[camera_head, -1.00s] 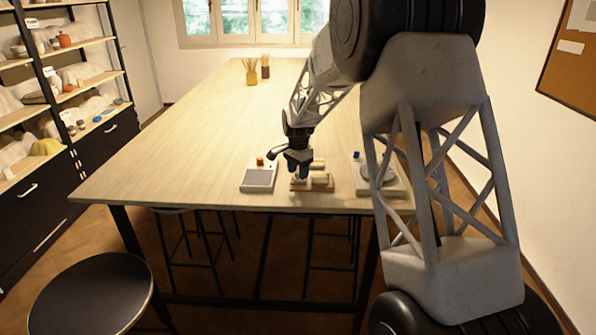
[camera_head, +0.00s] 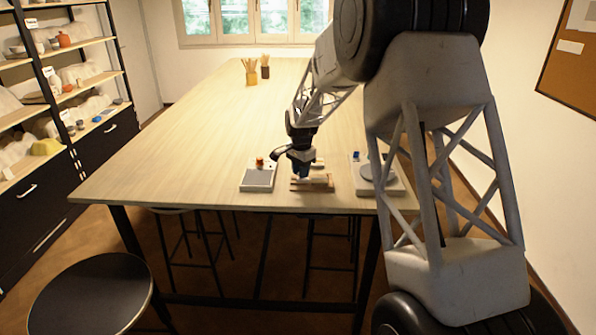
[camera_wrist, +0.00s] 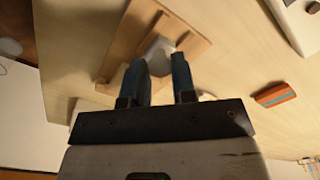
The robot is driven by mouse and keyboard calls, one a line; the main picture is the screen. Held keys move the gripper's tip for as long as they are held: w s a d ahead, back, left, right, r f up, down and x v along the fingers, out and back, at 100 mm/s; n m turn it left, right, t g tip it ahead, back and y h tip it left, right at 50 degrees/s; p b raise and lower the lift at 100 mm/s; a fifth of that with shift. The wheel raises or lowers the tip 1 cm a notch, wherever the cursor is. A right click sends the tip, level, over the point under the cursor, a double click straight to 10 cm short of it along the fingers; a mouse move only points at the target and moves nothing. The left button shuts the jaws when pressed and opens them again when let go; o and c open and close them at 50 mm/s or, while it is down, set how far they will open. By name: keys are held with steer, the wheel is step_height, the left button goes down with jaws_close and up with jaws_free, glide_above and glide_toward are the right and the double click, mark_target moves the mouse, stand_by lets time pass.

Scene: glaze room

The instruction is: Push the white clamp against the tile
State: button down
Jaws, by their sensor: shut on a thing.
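My gripper (camera_wrist: 161,62) points down into a small wooden fixture, its two blue fingers on either side of a white piece (camera_wrist: 159,50) that I take to be the white clamp. The fingers are shut on it. The wooden fixture (camera_wrist: 198,46) has raised bars, and the clamp sits between them. In the head view my gripper (camera_head: 303,174) is over the same fixture (camera_head: 325,186) near the table's front edge, and the clamp is hidden there. I cannot make out the tile clearly, nor whether the clamp touches it.
A grey-topped flat device (camera_head: 259,179) lies left of the fixture, with a small orange object (camera_head: 259,161) at its back. A white device with a round plate (camera_head: 368,171) stands to the right. Brush pots (camera_head: 251,77) are far back. The middle of the table is clear.

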steer(key=shift+d, duration=0.5)
steer(key=c, duration=0.9)
jaws_free()
steer(key=shift+c, duration=0.2)
steer(key=shift+r, duration=3.9)
